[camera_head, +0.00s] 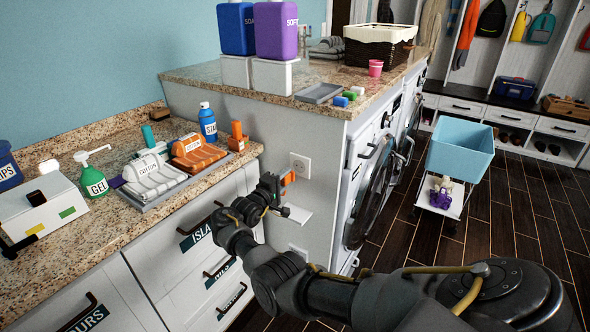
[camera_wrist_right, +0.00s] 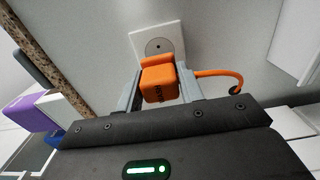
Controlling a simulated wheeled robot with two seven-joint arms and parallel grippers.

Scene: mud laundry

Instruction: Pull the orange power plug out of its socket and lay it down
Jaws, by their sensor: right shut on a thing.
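The orange power plug (camera_wrist_right: 160,82) is between the two fingers of my right gripper (camera_wrist_right: 157,84), which is shut on it. The white wall socket (camera_wrist_right: 158,45) shows just beyond the plug, its round face uncovered. The plug appears apart from the socket, in front of it. A short orange cable (camera_wrist_right: 222,74) curves off to the right. In the head view my right gripper (camera_head: 284,187) holds the plug (camera_head: 289,178) just below and left of the socket (camera_head: 300,164) on the grey side panel. My left gripper is not in view.
A small white shelf (camera_head: 291,212) sticks out below the socket. The granite counter (camera_head: 190,203) at left holds folded towels (camera_head: 198,152), a green gel bottle (camera_head: 93,179) and a blue bottle (camera_head: 207,122). Washing machines (camera_head: 372,185) stand to the right, with a blue bin (camera_head: 460,148) beyond.

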